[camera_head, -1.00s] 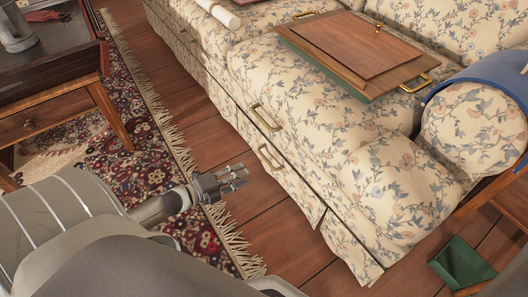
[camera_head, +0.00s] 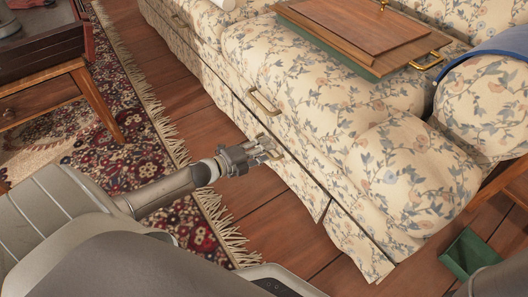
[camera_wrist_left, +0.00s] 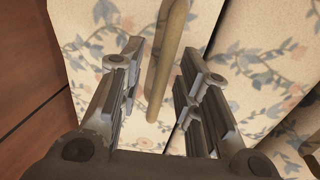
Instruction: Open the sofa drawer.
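The floral sofa (camera_head: 335,120) has brass drawer handles on its front. An upper handle (camera_head: 263,101) is clear in the head view. My left gripper (camera_head: 268,150) is at the lower handle and mostly hides it. In the left wrist view, my left gripper (camera_wrist_left: 160,75) is open, with the brass handle bar (camera_wrist_left: 168,60) between its two fingers. I cannot tell whether either finger touches it. The floral drawer front (camera_head: 299,178) looks flush with the sofa front. My right gripper is not in view.
A wooden tray (camera_head: 400,58) with brass handles rests on the seat. A green box (camera_head: 468,254) stands on the floor at the lower right. A fringed rug (camera_head: 92,170) and a wooden side table (camera_head: 45,100) are on the left. Bare wood floor lies before the sofa.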

